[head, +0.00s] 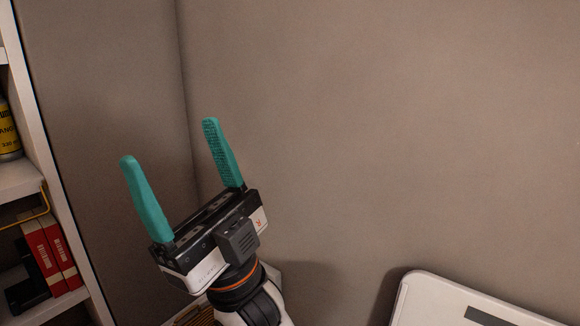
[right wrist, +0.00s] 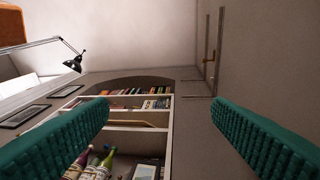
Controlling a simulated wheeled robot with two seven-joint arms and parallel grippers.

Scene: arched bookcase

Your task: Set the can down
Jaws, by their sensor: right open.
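A yellow and black can (head: 9,130) stands upright on a white shelf (head: 20,178) at the left edge of the head view, partly cut off by the frame. My right gripper (head: 168,138) is open and empty, its teal fingers spread and pointing up in front of the grey wall, well to the right of the can and apart from it. In the right wrist view its two fingers (right wrist: 165,128) are wide apart with nothing between them. My left gripper is not in view.
Red books (head: 50,252) stand on the shelf below the can. A white panel-like object (head: 480,302) is at the lower right. The right wrist view shows the arched bookcase (right wrist: 135,114), bottles (right wrist: 92,168) and a black lamp (right wrist: 74,63). Room around my right gripper is free.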

